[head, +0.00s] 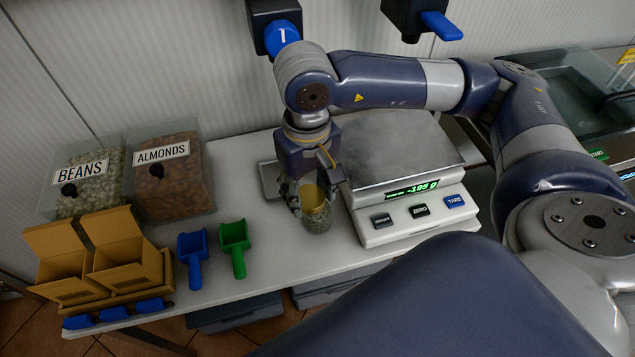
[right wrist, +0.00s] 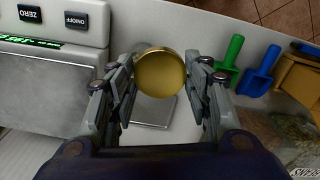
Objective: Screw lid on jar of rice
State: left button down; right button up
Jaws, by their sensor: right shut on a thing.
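The gold lid (right wrist: 160,73) lies between the two fingers of my right gripper (right wrist: 163,68) in the right wrist view. In the head view my right gripper (head: 315,192) points down, shut on the lid, at the top of a small clear jar (head: 318,220) with pale contents. The jar stands upright on the white counter, left of the scale. The fingers partly hide the lid and the jar's rim, so I cannot tell whether the lid is seated or threaded. My left gripper is not in view.
A scale (head: 410,215) reading -195 g stands right of the jar. Blue (head: 192,255) and green (head: 236,245) scoops, cardboard boxes (head: 125,262), and bins of beans (head: 85,180) and almonds (head: 168,175) stand to the left. Dispensers hang on the wall. The counter's front edge is close.

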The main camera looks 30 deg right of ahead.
aim_at(319, 224)
jog(key=k+l, duration=0.2)
jog(key=l, duration=0.2)
jog(key=k+l, duration=0.25)
jog(key=l, duration=0.2)
jog(key=k+l, duration=0.2)
jog(key=l, duration=0.2)
jog(key=u, duration=0.05)
